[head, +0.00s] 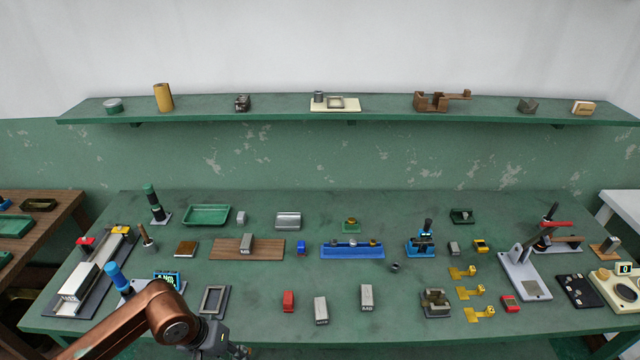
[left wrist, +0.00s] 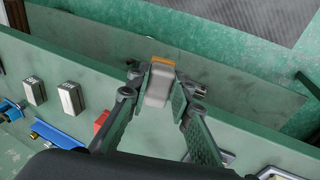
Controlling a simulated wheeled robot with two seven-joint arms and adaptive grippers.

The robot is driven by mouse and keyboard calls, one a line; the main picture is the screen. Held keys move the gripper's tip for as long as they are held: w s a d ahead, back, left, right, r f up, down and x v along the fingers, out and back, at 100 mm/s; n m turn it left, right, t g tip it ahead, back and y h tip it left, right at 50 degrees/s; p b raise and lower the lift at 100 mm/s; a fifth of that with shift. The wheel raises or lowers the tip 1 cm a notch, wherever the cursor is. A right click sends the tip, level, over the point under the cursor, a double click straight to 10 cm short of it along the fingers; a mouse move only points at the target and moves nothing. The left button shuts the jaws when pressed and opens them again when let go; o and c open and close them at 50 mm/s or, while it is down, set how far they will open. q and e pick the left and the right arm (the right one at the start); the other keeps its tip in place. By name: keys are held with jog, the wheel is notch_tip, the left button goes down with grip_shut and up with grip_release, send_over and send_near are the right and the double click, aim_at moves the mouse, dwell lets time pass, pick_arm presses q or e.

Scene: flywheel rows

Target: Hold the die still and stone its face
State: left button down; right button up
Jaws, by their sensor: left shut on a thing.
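My left gripper (head: 240,352) is at the front edge of the bench in the head view, low in the picture. In the left wrist view my left gripper (left wrist: 158,90) is shut on a pale grey block with an orange end (left wrist: 160,82), held between the fingertips near the bench's front edge. In the head view I cannot make out this block. Two grey lettered blocks (head: 321,310) (head: 367,297) stand at the front middle of the bench. Another grey block (head: 247,241) stands on a brown board (head: 222,249). I cannot tell which block is the die. My right gripper is not in view.
A red block (head: 288,301) and a dark rectangular frame (head: 213,303) are close to my left gripper. A blue tray (head: 352,252), yellow pieces (head: 470,293) and a grey press (head: 525,270) stand farther right. The green bench (head: 330,215) has bare patches between things.

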pick_arm(q)
notch_tip(320, 180, down, 8)
jog(key=b, duration=0.4)
jog(key=shift+w+r, duration=0.15)
jog(key=shift+r, duration=0.1)
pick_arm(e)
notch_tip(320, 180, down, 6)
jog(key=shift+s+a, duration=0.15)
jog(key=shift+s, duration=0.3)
pick_arm(q)
jog(key=w+d+r+n+g+y+p, duration=0.1)
jog(key=w+d+r+n+y+p, duration=0.15)
jog(key=w+d+r, duration=0.7)
jog(key=w+d+r+n+y+p, duration=0.1)
jog(key=w+d+r+n+p, duration=0.3)
jog(key=w+d+r, duration=0.55)
jog(key=s+d+f+b, duration=0.1)
jog(key=s+d+f, duration=0.1)
jog(key=s, duration=0.1)
jog(key=shift+d+f+b, duration=0.3)
jog(key=shift+d+b, duration=0.05)
jog(key=shift+b, duration=0.05)
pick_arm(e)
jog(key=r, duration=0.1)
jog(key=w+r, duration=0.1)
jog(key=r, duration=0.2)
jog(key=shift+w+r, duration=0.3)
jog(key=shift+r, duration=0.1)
